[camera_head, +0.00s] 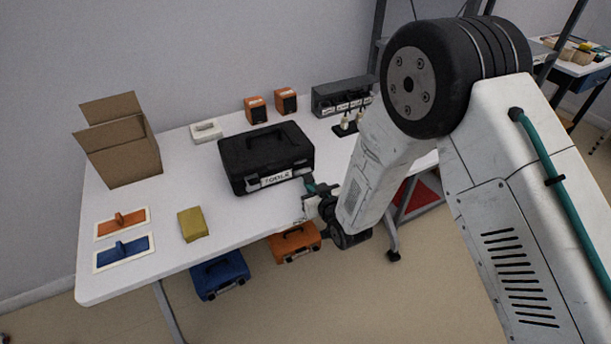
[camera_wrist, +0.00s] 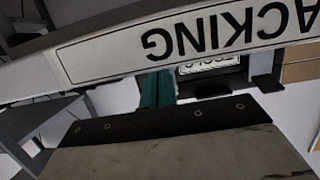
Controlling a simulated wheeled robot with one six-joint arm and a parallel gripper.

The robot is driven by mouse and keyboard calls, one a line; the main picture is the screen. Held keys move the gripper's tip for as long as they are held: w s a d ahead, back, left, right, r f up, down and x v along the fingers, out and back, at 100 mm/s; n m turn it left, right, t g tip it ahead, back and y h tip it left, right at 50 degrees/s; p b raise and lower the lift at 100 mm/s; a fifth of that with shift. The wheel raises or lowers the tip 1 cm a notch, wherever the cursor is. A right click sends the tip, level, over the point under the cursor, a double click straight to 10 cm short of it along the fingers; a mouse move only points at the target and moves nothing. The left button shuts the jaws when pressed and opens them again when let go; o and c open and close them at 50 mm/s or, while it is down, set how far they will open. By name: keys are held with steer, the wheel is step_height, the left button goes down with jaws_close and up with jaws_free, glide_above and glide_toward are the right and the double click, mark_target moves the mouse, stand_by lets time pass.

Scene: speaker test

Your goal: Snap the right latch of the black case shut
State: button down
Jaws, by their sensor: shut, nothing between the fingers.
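The black case (camera_head: 262,152) lies closed on the white table, its handle on top and a white label on its front. In the wrist view, which is upside down, part of the front with the label (camera_wrist: 210,66) shows. A dark tab (camera_wrist: 268,88), seemingly a latch, sticks out right of the label there. My gripper (camera_head: 310,187) is shut and empty, its teal fingertips close to the right end of the case front. In the wrist view the gripper fingers (camera_wrist: 157,88) point towards the case. The right latch is not clearly visible, and I cannot tell whether the fingers touch it.
The table edge carries a white PACKING label (camera_wrist: 180,40) close to my wrist. A cardboard box (camera_head: 125,158), a yellow block (camera_head: 193,224) and two floats (camera_head: 123,252) stand left. Orange speakers (camera_head: 255,109) are behind. Blue (camera_head: 220,275) and orange cases (camera_head: 295,243) are below.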

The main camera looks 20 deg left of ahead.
steer(key=s+d, duration=0.4)
steer(key=d, duration=0.1)
steer(key=shift+s, duration=0.35)
stand_by(0.3)
steer(key=shift+d, duration=0.1)
